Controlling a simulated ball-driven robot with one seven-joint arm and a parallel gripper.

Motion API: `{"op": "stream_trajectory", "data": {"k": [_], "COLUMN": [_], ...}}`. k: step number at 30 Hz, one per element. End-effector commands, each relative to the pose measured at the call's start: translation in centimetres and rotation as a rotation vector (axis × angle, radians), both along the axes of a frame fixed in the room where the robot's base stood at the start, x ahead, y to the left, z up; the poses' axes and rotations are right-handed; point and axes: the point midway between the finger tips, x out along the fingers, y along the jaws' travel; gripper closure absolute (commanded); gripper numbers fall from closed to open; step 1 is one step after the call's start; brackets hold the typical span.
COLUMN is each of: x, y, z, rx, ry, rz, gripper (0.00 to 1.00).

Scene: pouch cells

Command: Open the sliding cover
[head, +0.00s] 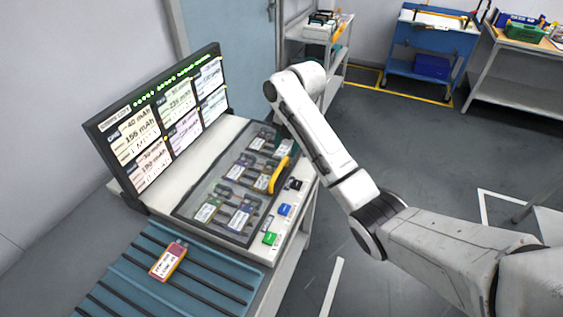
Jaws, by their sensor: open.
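The sliding cover (225,180) is a dark, see-through panel on the white tester bench, left of centre in the head view. Several pouch cells show beneath it, so it appears to lie over their bays. A yellow bar handle (278,175) stands along its right side. My arm reaches in from the lower right and bends up to a wrist above and right of the cover. My gripper does not show; it seems hidden behind the wrist and forearm. Nothing is seen touching the handle.
A display screen (165,120) stands behind the cover. Green (270,238), blue (285,210) and black (295,184) parts line the bench's right edge. A pink-orange cell (168,261) lies on the ribbed blue tray (205,285) in front. Shelves and a blue cart (430,45) stand far back.

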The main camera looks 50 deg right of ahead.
Motion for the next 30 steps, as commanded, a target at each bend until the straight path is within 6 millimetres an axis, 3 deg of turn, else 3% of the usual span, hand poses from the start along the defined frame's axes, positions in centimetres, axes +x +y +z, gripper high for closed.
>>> {"op": "stream_trajectory", "data": {"k": [6,13,26,30], "x": [0.7,1.3,1.5,1.5], "y": [0.4,0.5,0.6,0.6], "z": [-4.0,-7.1,-8.2,-8.2], "rx": [0.002,0.001,0.001,0.001], "ry": [0.004,0.000,-0.001,-0.001], "rz": [0.000,-0.002,-0.001,-0.001], "gripper": [0.58,0.58,0.58,0.69]}}
